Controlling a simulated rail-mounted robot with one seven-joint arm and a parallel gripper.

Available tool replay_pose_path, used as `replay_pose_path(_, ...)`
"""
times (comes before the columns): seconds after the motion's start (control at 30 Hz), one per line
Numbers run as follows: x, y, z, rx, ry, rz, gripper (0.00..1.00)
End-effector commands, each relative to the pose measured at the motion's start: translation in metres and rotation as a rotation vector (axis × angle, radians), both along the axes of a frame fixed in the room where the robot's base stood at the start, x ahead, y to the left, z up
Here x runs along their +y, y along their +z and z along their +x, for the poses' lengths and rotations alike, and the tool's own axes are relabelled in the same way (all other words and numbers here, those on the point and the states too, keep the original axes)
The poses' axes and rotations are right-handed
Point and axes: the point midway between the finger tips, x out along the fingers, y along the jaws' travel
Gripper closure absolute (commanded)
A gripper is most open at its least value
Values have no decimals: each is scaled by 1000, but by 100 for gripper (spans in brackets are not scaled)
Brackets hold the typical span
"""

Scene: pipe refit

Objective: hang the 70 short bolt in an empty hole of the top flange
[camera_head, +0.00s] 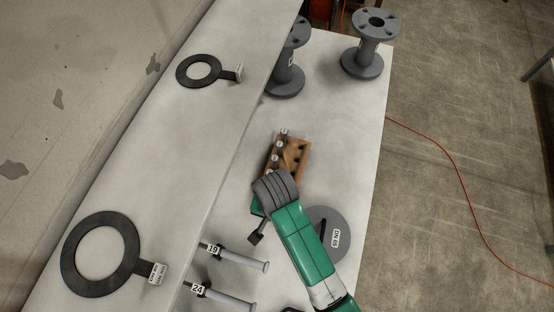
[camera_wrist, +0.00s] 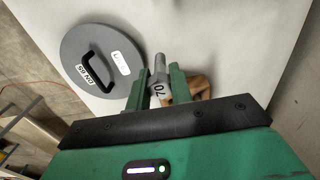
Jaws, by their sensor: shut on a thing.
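My gripper (camera_wrist: 160,86) is shut on the 70 short bolt (camera_wrist: 159,68), a grey bolt with a white "70" tag, seen between the green fingers in the wrist view. In the head view my arm covers most of the gripper, and I cannot make out the bolt for certain. A grey flanged pipe piece (camera_head: 368,52) stands upright at the far right of the table, with dark holes in its top flange (camera_head: 377,23). A second flanged pipe piece (camera_head: 285,75) stands left of it, partly cut off by the shelf edge. I cannot tell which top flange is meant.
A wooden block (camera_head: 297,152) with holes and several bolts stands beside my gripper. A round grey disc (camera_head: 340,222) with a handle lies under my arm. Black gasket rings (camera_head: 128,232) lie on the raised shelf (camera_head: 190,140).

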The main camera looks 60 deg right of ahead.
Motion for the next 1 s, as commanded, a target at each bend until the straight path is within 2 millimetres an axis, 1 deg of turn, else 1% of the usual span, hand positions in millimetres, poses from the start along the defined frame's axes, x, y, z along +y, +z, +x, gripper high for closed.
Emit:
replay_pose_path(0.03, 0, 4, 0, 0, 0, 0, 100)
replay_pose_path(0.2, 0, 13, 0, 0, 0, 0, 100)
replay_pose_path(1.0, 0, 50, 0, 0, 0, 0, 100)
